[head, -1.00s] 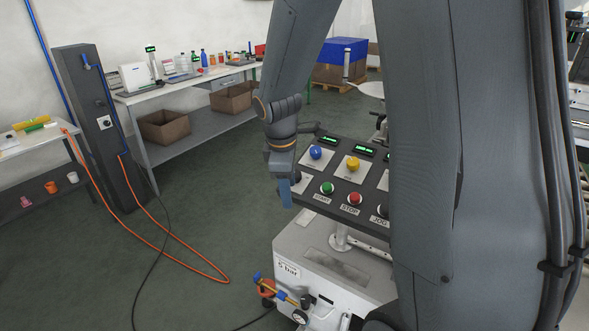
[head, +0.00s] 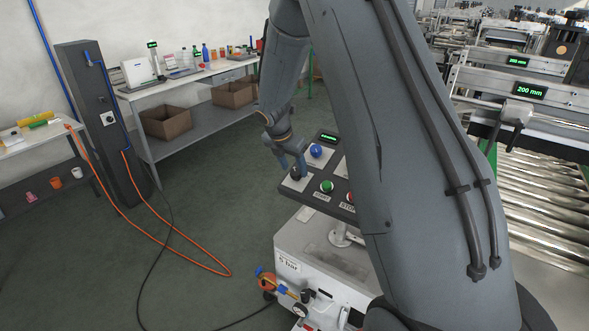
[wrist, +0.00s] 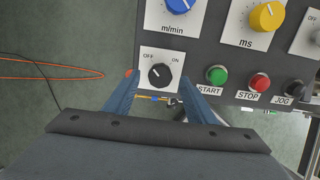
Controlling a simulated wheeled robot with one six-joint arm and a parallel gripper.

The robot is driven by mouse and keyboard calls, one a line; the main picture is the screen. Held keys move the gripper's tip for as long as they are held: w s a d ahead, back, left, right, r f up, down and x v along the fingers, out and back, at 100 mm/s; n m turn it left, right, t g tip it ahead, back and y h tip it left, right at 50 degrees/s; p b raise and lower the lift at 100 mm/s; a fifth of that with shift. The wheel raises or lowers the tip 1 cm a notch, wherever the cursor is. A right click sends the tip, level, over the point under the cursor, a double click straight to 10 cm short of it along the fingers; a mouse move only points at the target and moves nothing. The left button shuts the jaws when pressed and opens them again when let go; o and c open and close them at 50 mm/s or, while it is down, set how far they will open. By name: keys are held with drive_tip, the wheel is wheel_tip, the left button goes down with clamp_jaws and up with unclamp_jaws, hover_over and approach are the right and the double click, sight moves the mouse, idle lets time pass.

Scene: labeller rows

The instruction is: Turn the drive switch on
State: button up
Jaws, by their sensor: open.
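The drive switch (wrist: 159,75) is a black rotary knob on a white plate marked OFF at left and ON at right, at the corner of the control panel in the wrist view. Its pointer line is small; it seems to lean toward the OFF side. My gripper (wrist: 158,78) is open, with one blue finger on each side of the knob and apart from it in the picture. In the head view my gripper (head: 294,168) is over the panel's left corner, at the switch. Whether the fingertips reach down to knob height I cannot tell.
A green START button (wrist: 216,75), a red STOP button (wrist: 259,82) and a black JOG button (wrist: 294,89) lie right of the switch. A blue knob (wrist: 178,4) and a yellow knob (wrist: 267,16) sit above. An orange hose (head: 180,250) lies on the floor.

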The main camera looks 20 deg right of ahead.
sight(296, 174)
drive_tip(key=shift+x, duration=1.2)
drive_tip(key=c, duration=1)
drive_tip(key=shift+c, duration=0.2)
